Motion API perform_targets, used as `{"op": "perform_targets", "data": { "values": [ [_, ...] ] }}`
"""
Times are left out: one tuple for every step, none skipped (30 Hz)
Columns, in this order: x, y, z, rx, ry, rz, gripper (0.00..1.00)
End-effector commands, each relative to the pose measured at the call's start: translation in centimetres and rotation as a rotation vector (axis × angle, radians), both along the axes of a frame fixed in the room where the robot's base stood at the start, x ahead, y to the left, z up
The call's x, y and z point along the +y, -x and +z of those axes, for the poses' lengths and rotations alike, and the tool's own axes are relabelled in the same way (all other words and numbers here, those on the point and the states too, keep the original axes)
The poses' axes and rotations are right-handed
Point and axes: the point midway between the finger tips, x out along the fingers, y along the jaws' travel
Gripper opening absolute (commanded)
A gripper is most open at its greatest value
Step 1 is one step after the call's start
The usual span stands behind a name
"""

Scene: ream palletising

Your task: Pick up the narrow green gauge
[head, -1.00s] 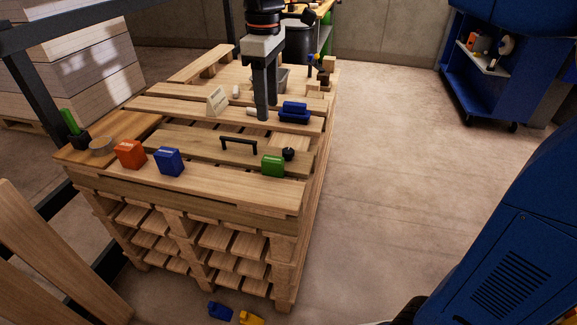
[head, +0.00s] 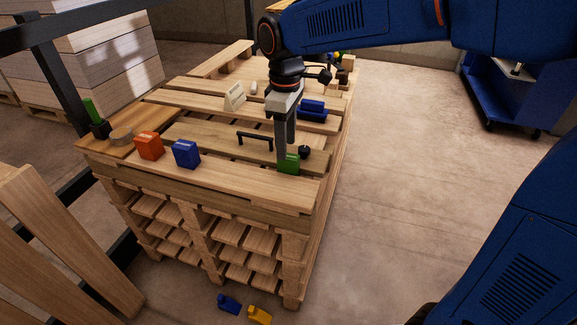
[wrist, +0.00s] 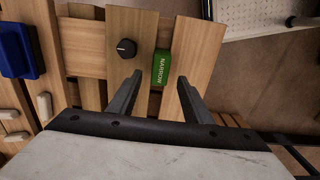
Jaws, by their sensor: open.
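The narrow green gauge (head: 290,163) is a small green block near the front right of the pallet top. In the wrist view the green gauge (wrist: 162,68) shows the label "NARROW" on its top and lies between and just beyond the two fingertips. My gripper (head: 285,150) is open and points down at the gauge, hiding part of it in the head view. In the wrist view my gripper (wrist: 160,80) has its fingers spread on either side of the gauge, with nothing held. I cannot tell how far the tips are above the boards.
A black knob (head: 304,152) stands close beside the gauge. A blue block (head: 186,154), an orange-red block (head: 149,146) and a black handle (head: 254,140) are to the left. A blue tray (head: 312,111) sits behind. The pallet's slats (head: 240,184) have gaps.

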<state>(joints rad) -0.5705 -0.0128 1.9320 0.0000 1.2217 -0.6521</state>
Motion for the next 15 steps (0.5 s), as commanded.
{"op": "perform_targets", "data": {
  "values": [
    [-0.1,0.0,-0.3,0.001,0.001,0.000,0.45],
    [-0.1,0.1,-0.6,0.002,0.002,0.000,0.45],
    [-0.2,0.1,-1.0,0.003,0.001,-0.001,0.45],
    [-0.3,0.1,-1.3,0.003,0.001,-0.001,0.45],
    [-0.4,0.2,-1.8,0.003,0.001,-0.001,0.45],
    [-0.6,0.2,-2.4,0.003,0.002,-0.001,0.45],
    [-0.6,0.3,-2.8,0.003,0.002,-0.001,0.45],
    [-0.7,0.3,-3.2,0.003,0.001,-0.001,0.45],
    [-0.7,0.3,-3.7,0.003,0.002,0.000,0.45],
    [-0.7,0.3,-4.1,0.004,0.002,0.000,0.45],
    [-0.7,0.3,-4.4,0.003,0.002,0.000,0.45],
    [-0.6,0.2,-4.7,0.001,0.001,0.000,0.45],
    [-0.6,0.2,-4.8,0.001,0.001,0.000,0.45],
    [-0.6,0.2,-5.0,0.001,0.001,0.000,0.45],
    [-0.6,0.3,-5.1,0.001,0.001,0.000,0.45]
  ]
}}
